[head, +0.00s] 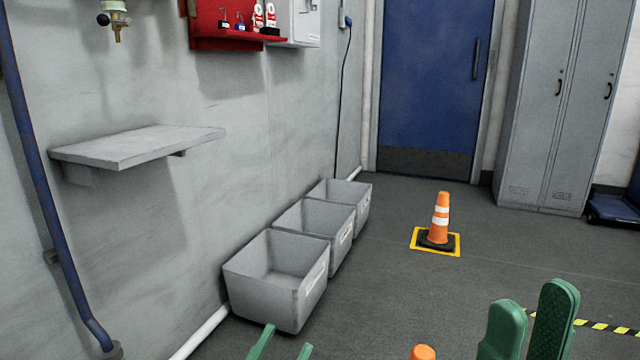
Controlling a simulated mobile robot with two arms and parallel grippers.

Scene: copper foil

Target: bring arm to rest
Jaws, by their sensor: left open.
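My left gripper (283,348) shows at the bottom edge as two thin green fingers, apart with nothing visible between them. It is open, in front of the nearest grey bin. My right gripper (531,318) shows at the lower right as two thick, rounded green fingers, close to the camera. Only a narrow gap shows between their upper parts; their lower parts are cut off, so I cannot tell whether it is open or shut.
Grey bins (303,310) stand in a row along the left wall, below a grey shelf (140,146). An orange-and-white cone (440,218) stands on a yellow-edged floor square. An orange tip (422,352) shows at the bottom. Lockers (553,110) and a blue door (435,75) are behind open floor.

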